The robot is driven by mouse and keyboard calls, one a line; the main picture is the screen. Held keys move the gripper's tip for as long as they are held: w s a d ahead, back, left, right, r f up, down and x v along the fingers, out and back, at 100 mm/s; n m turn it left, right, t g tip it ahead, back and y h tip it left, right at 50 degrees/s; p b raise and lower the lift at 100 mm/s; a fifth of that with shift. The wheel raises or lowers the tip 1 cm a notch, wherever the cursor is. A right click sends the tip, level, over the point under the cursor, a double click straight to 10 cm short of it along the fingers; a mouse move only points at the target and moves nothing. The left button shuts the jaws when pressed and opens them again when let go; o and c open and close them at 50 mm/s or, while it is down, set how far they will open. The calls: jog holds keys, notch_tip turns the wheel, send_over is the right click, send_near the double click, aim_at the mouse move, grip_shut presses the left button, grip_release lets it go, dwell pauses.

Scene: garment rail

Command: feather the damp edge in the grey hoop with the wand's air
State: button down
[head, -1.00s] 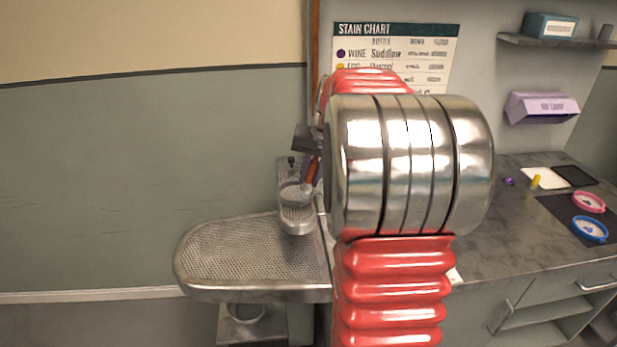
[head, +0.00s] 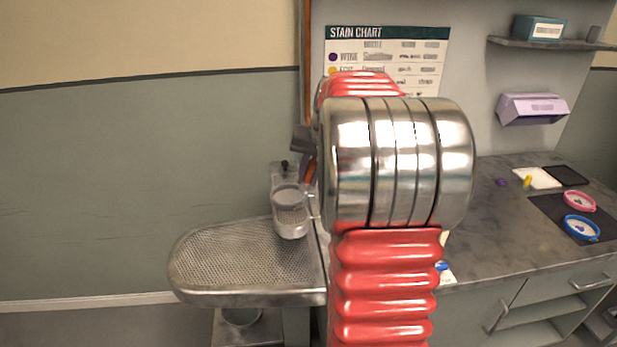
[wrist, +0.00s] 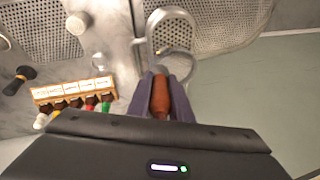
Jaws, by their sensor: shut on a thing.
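My gripper (wrist: 161,98) is shut on the brown-orange handle (wrist: 160,94) of the wand. In the head view the handle (head: 310,172) shows as a small orange piece left of my arm, beside the small raised steel rest. A grey ring, apparently the grey hoop (head: 291,192), lies at the top of that small rest. In the wrist view a curved grey metal outline (wrist: 170,13) stands just beyond the handle. I cannot tell hoop, rest and wand tip apart there. The damp edge cannot be made out in either view. My arm hides part of the area.
A larger perforated steel board (head: 225,262) lies below the small rest. A rack of small bottles (wrist: 75,92) and a black-handled brush (wrist: 20,76) lie on the counter. A pink hoop (head: 580,201) and a blue hoop (head: 581,228) lie far right. Open wall stands to the left.

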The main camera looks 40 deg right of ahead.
jog(key=shift+w+d, duration=0.65)
jog(key=shift+d, duration=0.2)
jog(key=shift+r, duration=0.1)
notch_tip(320, 180, up, 7)
dwell(0.9)
dwell(0.4)
